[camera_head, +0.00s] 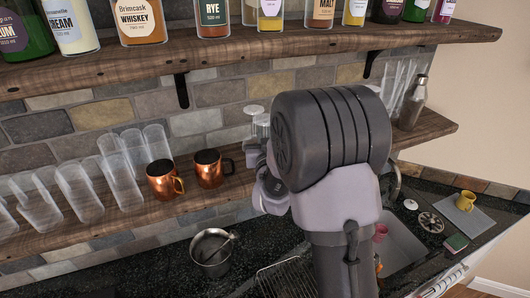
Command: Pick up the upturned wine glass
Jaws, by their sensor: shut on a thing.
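Two clear upturned wine glasses show just left of my arm at the lower wooden shelf, with their round bases on top: one wine glass (254,110) and a second one (263,121) beside it. My gripper (257,160) is at the glasses, mostly hidden behind my large dark wrist and arm. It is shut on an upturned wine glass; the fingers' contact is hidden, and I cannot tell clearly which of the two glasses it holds. The lower parts of both glasses are covered.
Two copper mugs (208,169) and several clear tumblers (122,180) stand left on the lower shelf (240,187). A bottle (413,103) stands right. The bottle-lined upper shelf (300,46) is overhead. A metal pot (211,254) and sink (405,245) are below.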

